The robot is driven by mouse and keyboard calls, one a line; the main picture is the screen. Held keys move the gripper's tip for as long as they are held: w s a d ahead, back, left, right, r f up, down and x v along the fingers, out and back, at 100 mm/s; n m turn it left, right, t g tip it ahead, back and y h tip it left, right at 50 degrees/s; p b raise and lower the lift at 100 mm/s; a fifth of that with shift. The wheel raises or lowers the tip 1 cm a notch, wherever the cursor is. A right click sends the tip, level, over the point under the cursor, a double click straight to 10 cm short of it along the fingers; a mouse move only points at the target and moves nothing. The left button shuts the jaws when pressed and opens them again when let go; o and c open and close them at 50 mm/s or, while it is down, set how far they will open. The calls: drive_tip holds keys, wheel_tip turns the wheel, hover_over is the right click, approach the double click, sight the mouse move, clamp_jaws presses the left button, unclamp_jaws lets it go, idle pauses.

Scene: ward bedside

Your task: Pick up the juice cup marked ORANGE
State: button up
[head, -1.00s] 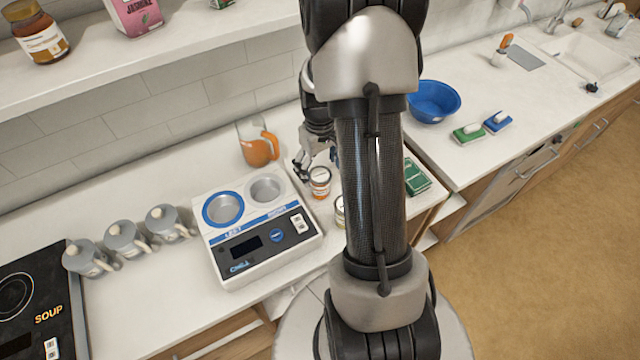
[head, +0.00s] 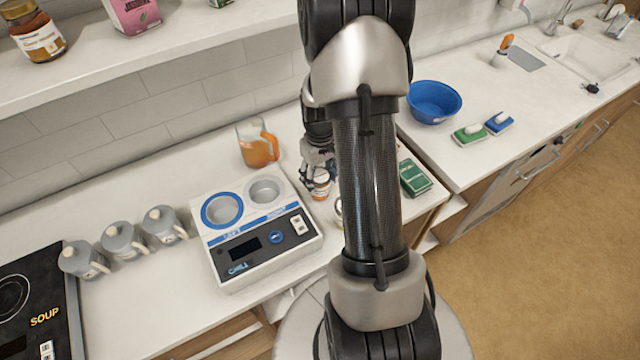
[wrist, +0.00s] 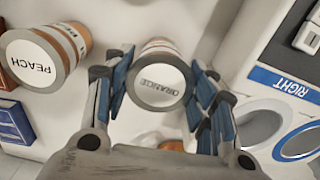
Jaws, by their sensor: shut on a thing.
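The juice cup marked ORANGE (wrist: 160,84) is between the two fingers of my gripper (wrist: 160,88) in the wrist view, its lettered lid facing the camera. The fingers are closed on its sides. In the head view the cup (head: 320,191) shows beside the two-well machine, with my gripper (head: 318,178) around it from above. My arm hides part of that area. I cannot tell whether the cup touches the counter. A second cup marked PEACH (wrist: 38,66) stands apart from the fingers at the left of the wrist view.
The two-well machine (head: 262,254) stands close by the cup. A jug of orange drink (head: 258,146) is behind it. Several grey lidded mugs (head: 125,238) stand left. Green boxes (head: 415,178) lie right of my arm, near a blue bowl (head: 434,101).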

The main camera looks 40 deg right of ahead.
drive_tip(key=c, duration=0.5)
drive_tip(key=shift+r, duration=0.1)
